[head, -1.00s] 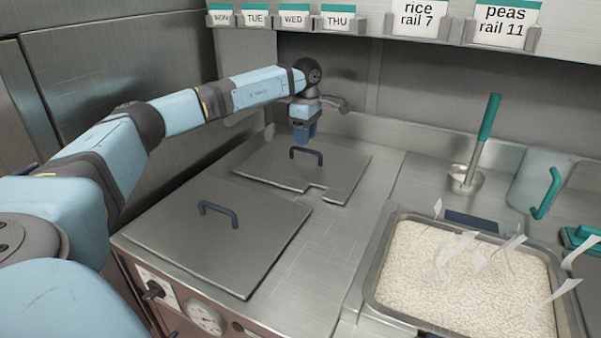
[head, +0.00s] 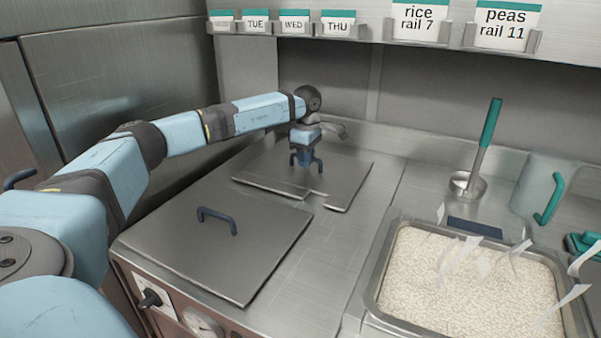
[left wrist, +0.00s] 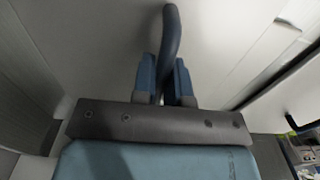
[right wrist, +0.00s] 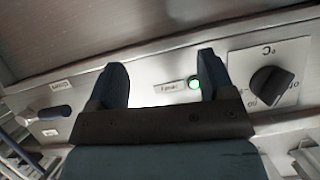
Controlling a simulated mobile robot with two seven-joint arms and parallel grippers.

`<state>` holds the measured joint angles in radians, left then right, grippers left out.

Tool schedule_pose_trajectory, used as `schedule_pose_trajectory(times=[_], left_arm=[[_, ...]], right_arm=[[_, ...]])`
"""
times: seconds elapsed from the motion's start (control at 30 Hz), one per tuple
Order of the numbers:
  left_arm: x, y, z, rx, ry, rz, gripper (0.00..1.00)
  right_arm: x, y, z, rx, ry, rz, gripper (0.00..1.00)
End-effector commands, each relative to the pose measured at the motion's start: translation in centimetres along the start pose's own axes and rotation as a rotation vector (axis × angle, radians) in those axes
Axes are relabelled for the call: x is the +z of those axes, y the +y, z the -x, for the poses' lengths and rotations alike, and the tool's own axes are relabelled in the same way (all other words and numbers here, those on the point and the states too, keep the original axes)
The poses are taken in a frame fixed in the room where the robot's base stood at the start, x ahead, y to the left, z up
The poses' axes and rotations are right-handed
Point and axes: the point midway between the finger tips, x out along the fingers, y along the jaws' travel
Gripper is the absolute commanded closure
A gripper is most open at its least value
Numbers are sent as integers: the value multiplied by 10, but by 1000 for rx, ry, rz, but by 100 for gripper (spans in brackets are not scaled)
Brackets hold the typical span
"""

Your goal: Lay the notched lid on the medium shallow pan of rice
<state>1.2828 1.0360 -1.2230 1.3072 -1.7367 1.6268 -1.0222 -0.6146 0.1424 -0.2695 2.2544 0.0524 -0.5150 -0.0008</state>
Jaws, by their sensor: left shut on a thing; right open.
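The notched lid (head: 262,172) is a flat steel plate with a notch in its front edge and a blue bar handle (head: 318,165). It is at the back of the steel counter; I cannot tell whether it is raised. My left gripper (head: 305,161) is shut on this handle from above; the handle also shows between its fingers in the left wrist view (left wrist: 171,45). The pan of rice (head: 378,290) is a steel pan full of white rice, uncovered, at the front right. My right gripper (right wrist: 162,85) is open and empty, facing a control panel in the right wrist view.
A second lid without a visible notch (head: 190,250) lies at the front left. Pale curved wisps float over the rice. A clear container (head: 537,180) is right. Label shelves (head: 365,28) hang above.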

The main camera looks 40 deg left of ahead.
Motion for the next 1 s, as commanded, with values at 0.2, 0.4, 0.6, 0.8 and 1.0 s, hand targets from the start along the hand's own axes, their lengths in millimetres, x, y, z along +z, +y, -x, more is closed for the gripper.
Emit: schedule_pose_trajectory(times=[0.2, 0.4, 0.6, 0.8, 1.0], left_arm=[[0, 0, 8, 2, -1, 0, 100], [0, 0, 28, 2, -1, 0, 100], [0, 0, 47, 1, -1, 0, 100], [0, 0, 52, 1, -1, 0, 100], [0, 0, 51, 1, -1, 0, 100]], right_arm=[[-4, 1, 2, 2, -3, 3, 25], [-21, -1, 10, 1, -2, 2, 25], [-36, -3, 18, 1, -1, 1, 25], [-40, -4, 20, 1, -1, 1, 25], [-39, -4, 19, 1, -1, 1, 25]])
